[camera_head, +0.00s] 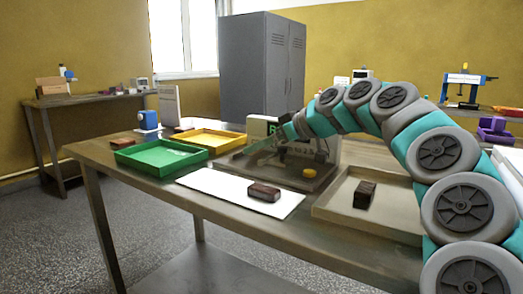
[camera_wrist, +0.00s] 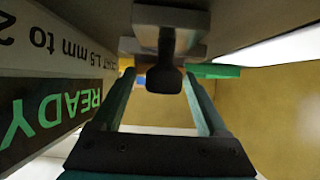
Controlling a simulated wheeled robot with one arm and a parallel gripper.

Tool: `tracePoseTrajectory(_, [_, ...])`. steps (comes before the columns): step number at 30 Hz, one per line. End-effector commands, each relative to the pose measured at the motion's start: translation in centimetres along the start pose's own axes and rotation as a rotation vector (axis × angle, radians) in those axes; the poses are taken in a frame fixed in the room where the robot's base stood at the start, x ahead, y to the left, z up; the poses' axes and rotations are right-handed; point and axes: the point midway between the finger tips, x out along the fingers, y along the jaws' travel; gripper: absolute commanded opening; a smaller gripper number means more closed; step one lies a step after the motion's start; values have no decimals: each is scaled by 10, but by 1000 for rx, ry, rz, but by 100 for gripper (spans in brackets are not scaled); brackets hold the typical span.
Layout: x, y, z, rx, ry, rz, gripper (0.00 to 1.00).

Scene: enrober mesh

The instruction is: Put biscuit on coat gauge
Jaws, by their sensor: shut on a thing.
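My gripper (camera_wrist: 160,80) is beside the coat gauge, with its two teal fingers on either side of a dark rounded knob (camera_wrist: 164,80) that hangs from a grey bracket. It is shut on this knob. The gauge's panel (camera_wrist: 50,105) reads READY in green. In the head view the gauge (camera_head: 262,126) stands at the back of the table, partly hidden by my arm. A brown biscuit (camera_head: 264,192) lies on a white board (camera_head: 223,186). A darker biscuit (camera_head: 364,195) is in a shallow beige tray (camera_head: 335,207). Neither biscuit is in my gripper.
A green tray (camera_head: 160,166) and a yellow tray (camera_head: 225,138) stand left of the gauge. A yellow round piece (camera_head: 309,173) is on the gauge's base. A grey locker (camera_head: 262,65) is behind the table. The table's front edge is clear.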

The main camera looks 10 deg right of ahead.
Motion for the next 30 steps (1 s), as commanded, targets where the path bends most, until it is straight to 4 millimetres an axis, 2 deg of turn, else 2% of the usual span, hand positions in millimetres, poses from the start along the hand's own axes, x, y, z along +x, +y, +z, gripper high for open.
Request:
tracePoseTrajectory(5, [6, 0, 13, 0, 0, 2, 45])
tracePoseTrajectory(16, [9, 0, 17, 0, 0, 3, 45])
tracePoseTrajectory(17, [9, 0, 17, 0, 0, 3, 77])
tracePoseTrajectory(18, [9, 0, 16, 0, 0, 3, 82])
tracePoseTrajectory(23, [8, 0, 16, 0, 0, 2, 100])
tracePoseTrajectory(30, [8, 0, 15, 0, 0, 2, 100])
